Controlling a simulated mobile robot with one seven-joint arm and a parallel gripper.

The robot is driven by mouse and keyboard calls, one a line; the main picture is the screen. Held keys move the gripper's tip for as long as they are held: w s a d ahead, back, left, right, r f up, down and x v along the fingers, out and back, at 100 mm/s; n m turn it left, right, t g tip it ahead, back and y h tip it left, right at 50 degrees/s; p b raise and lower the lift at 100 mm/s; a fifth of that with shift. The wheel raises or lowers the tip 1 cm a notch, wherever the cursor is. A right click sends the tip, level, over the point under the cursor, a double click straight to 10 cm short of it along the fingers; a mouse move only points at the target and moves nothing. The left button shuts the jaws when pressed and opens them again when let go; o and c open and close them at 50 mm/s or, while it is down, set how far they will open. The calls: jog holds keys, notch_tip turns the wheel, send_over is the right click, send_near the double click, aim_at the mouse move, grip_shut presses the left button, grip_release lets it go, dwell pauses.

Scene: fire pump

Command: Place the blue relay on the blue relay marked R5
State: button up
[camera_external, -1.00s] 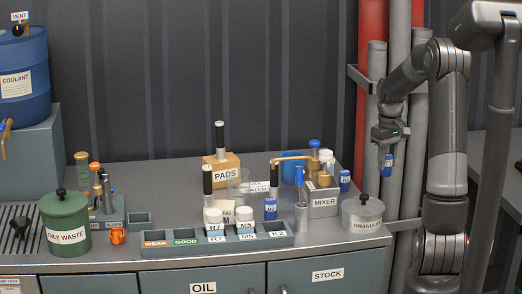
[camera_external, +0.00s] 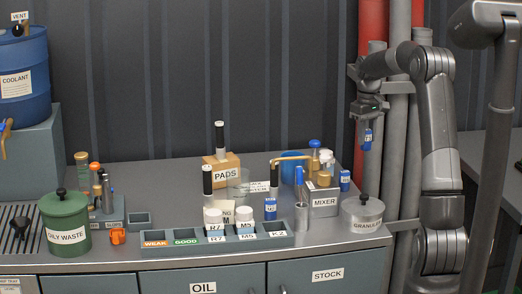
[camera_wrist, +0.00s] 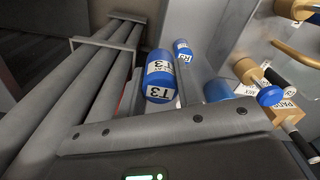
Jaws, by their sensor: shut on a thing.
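My gripper (camera_external: 369,120) is shut on a blue relay (camera_external: 367,138) with a white label. It hangs in the air above the right end of the counter, in front of the pipes. In the wrist view the held relay (camera_wrist: 159,76) reads T3, upside down. Two other blue relays stand upright on the counter: one (camera_external: 270,209) in front of the mixer, one (camera_external: 345,180) right of it. A relay with a white label also shows on the counter in the wrist view (camera_wrist: 183,50). No R5 mark is readable.
A divided tray (camera_external: 188,241) holds white-topped jars. The pads box (camera_external: 217,174) stands farther left. Vertical pipes (camera_external: 397,150) rise behind the arm. The air over the counter is free.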

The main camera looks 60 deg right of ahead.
jog(key=w+f, duration=0.1)
jog(key=w, duration=0.1)
jog(key=w+a+f, duration=0.2)
jog(key=w, duration=0.1)
jog(key=shift+w+f, duration=0.3)
jog(key=shift+f, duration=2)
jog(key=shift+f, duration=0.15)
jog(key=o, duration=1)
